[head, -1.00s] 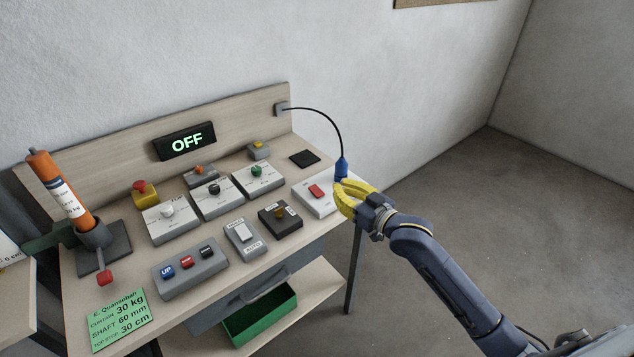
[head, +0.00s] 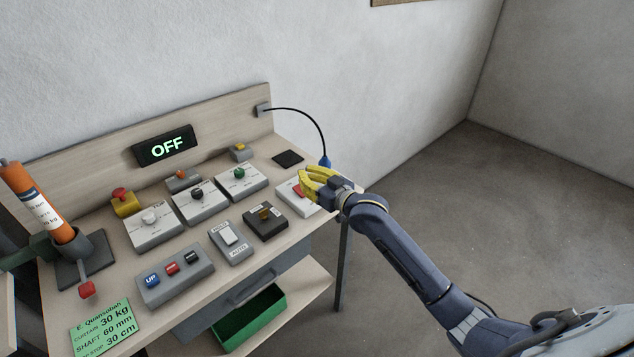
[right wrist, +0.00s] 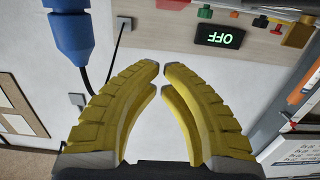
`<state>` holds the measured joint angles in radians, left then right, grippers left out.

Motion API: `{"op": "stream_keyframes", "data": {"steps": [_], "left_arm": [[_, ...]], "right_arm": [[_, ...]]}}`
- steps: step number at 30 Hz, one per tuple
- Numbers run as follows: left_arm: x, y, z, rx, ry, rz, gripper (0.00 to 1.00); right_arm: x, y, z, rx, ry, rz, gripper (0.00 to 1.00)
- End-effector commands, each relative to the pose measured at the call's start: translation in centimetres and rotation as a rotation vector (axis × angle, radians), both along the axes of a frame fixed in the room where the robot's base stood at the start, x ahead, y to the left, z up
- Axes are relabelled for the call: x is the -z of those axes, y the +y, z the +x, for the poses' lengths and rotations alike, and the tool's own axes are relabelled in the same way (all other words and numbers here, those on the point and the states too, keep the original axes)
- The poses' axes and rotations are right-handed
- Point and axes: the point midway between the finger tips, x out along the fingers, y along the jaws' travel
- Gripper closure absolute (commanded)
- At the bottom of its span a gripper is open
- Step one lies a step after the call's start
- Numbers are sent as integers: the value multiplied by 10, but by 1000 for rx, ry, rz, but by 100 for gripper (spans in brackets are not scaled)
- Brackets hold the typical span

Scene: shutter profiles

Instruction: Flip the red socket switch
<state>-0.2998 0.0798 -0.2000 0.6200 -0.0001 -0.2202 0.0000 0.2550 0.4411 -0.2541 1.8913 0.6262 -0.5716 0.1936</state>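The red switch (head: 298,190) sits on a white socket box (head: 310,208) at the right end of the bench; my fingers partly cover it in the head view. A blue plug (head: 325,162) with a black cable stands just behind my fingers; it shows large at the upper left of the right wrist view (right wrist: 72,35). My right gripper (head: 303,181) hovers over the box; contact cannot be told. In the right wrist view its yellow fingertips (right wrist: 161,68) nearly meet with nothing between them. My left gripper is not in view.
A display (head: 164,147) on the back panel reads OFF. A black pad (head: 288,158) lies behind the socket box. Open floor lies to the right.

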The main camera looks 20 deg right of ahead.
Motion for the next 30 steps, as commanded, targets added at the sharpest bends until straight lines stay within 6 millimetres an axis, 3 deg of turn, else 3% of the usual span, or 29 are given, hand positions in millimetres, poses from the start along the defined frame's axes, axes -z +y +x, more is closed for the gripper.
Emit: {"op": "stream_keyframes", "data": {"steps": [4,9,15,30], "left_arm": [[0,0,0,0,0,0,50],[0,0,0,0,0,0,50],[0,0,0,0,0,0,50],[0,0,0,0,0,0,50]], "right_arm": [[1,9,23,0,0,2,100],[24,9,25,1,2,-1,100],[37,10,27,0,0,0,100],[41,11,27,0,0,0,100]]}}
